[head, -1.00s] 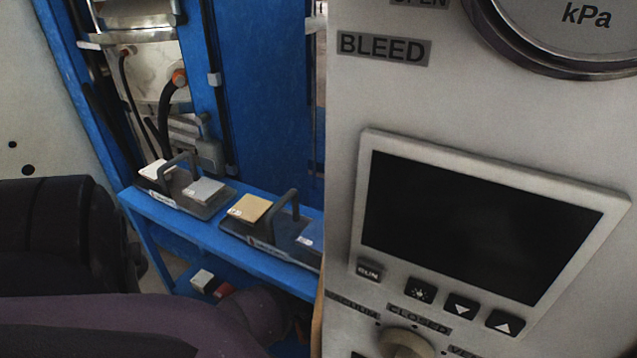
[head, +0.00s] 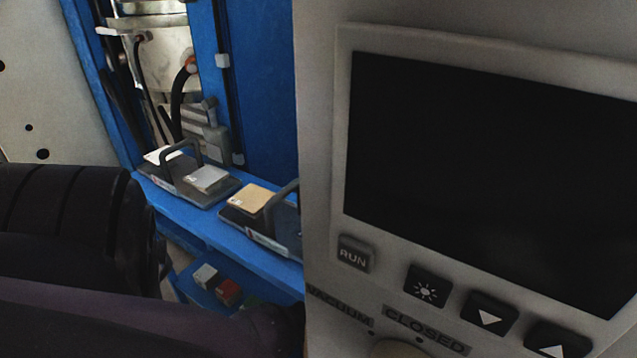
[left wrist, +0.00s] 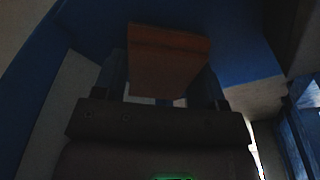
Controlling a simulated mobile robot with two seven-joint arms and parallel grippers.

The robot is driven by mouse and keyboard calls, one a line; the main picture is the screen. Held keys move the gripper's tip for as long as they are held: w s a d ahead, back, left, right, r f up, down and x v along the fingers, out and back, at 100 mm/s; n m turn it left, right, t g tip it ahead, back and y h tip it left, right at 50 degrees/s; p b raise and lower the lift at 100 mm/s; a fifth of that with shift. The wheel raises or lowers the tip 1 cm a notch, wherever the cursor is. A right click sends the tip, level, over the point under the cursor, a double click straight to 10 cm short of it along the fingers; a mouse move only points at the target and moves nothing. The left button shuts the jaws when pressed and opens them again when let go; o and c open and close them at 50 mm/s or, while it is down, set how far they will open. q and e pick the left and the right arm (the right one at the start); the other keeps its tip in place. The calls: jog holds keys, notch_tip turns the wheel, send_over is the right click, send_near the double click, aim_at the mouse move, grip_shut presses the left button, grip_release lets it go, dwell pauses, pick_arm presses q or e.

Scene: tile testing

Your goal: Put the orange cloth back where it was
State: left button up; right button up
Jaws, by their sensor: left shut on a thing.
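In the left wrist view an orange-brown, flat-faced piece, which looks like the folded orange cloth (left wrist: 168,48), sits between the fingers of my left gripper (left wrist: 165,80). The gripper is shut on it. The picture is dark, and the cloth's far side is hidden. Blue framework and pale surfaces show around it, but I cannot tell how near they are. The head view shows neither the cloth nor either gripper; my dark arm links fill its lower left.
A large instrument panel with a dark screen (head: 490,170) stands close on the right. Behind it, a blue shelf holds tile trays with a grey tile (head: 206,179) and a tan tile (head: 252,198). A red item (head: 228,292) and a whitish block (head: 205,275) lie on a lower blue shelf.

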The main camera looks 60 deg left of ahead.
pick_arm(q)
jog(key=shift+f, duration=0.2)
jog(key=o, duration=0.9)
jog(key=shift+c, duration=0.2)
notch_tip(320, 180, up, 7)
jog(key=p, duration=0.3)
jog(key=shift+s+a+f, duration=0.1)
jog(key=shift+s+f, duration=0.05)
jog(key=shift+f, duration=0.05)
jog(key=shift+s+r+p, duration=0.35)
jog(key=shift+r+p, duration=0.05)
jog(key=shift+r, duration=0.25)
jog(key=shift+s, duration=0.1)
jog(key=shift+a, duration=0.15)
